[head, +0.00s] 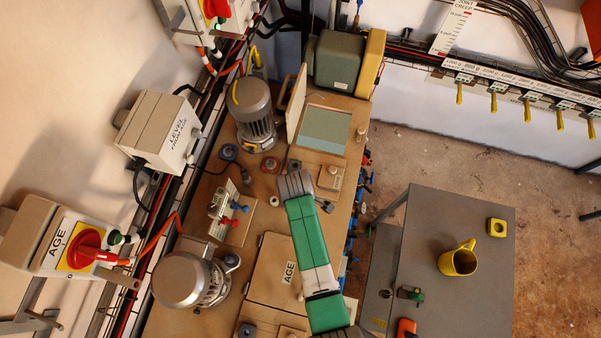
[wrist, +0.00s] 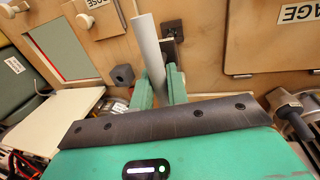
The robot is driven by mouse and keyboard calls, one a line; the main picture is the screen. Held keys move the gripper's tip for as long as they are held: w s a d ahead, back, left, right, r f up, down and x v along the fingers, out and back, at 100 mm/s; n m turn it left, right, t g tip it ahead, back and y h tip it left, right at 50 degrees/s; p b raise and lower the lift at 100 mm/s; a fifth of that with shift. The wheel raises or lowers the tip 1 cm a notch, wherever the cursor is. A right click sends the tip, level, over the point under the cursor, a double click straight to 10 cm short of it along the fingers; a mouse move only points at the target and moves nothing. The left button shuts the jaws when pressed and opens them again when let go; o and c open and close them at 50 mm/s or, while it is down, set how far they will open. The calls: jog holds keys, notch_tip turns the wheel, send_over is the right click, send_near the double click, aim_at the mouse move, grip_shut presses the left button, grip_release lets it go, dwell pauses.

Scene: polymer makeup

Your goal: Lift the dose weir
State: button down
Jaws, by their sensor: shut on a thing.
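My gripper (wrist: 160,84) shows in the wrist view with its two green fingers shut on a pale grey rod-like piece (wrist: 149,45). I take this piece to be the dose weir, though no label on it shows. It stands up from between the fingers, leaning slightly, in front of a tan panel. Its lower end is hidden by the fingers and the gripper body. I cannot tell how far the piece is from the bench.
A tan AGE hatch (head: 275,272) lies beside my arm, also in the wrist view (wrist: 268,40). A framed grey-green window (head: 324,128), an upright pale lid (head: 297,100) and a motor (head: 254,115) stand behind. A grey table (head: 480,215) holds a yellow mug (head: 457,261).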

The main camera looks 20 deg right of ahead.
jog(key=c, duration=1.4)
grip_release()
jog(key=shift+f, duration=0.1)
jog(key=shift+c, duration=0.2)
notch_tip(320, 180, up, 8)
jog(key=s+a, duration=0.1)
jog(key=shift+f, duration=0.15)
jog(key=shift+s, duration=0.1)
